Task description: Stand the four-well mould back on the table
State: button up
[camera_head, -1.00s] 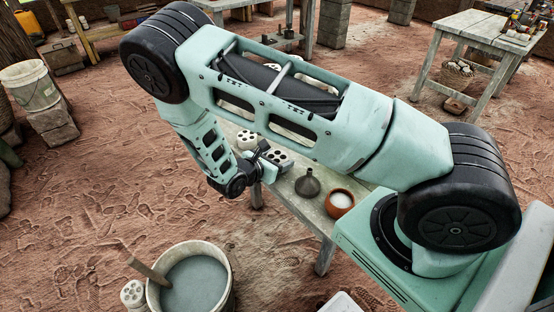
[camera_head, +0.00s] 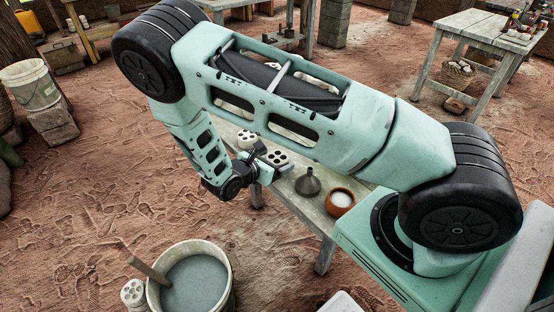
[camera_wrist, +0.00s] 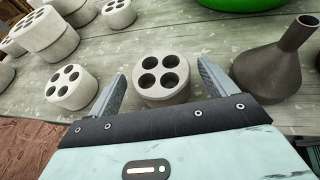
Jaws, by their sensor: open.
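The pale four-well mould (camera_wrist: 146,92) stands upright on the grey wooden table (camera_wrist: 222,40), its round wells facing up. It also shows in the head view (camera_head: 274,158), just beyond the gripper. My gripper (camera_wrist: 161,71) is open, with one finger on each side of the mould in the wrist view and gaps showing on both sides. In the head view my gripper (camera_head: 260,155) is at the table's near edge. Whether the fingers touch the mould I cannot tell.
A dark funnel (camera_wrist: 268,73) stands close on the right. Several other pale moulds (camera_wrist: 73,88) stand on the left, and a green item (camera_wrist: 240,5) lies behind. A brown bowl (camera_head: 340,198) is further along the table. A bucket (camera_head: 230,291) stands on the ground.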

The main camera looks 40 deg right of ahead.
jog(key=v, duration=1)
jog(key=s+a+r+m+g+y, duration=0.1)
jog(key=s+a+r+m+y, duration=0.5)
jog(key=s+r, duration=0.4)
jog(key=s+a+r+m+g+y, duration=0.2)
jog(key=s+a+r+m+y, duration=0.5)
jog(key=s+r, duration=0.3)
jog(key=shift+s+a+y+b, duration=0.35)
jog(key=shift+s+a, duration=0.2)
jog(key=shift+s, duration=0.4)
notch_tip(320, 180, up, 2)
jog(key=shift+r+p, duration=0.15)
jog(key=shift+p, duration=1)
jog(key=shift+a, duration=0.1)
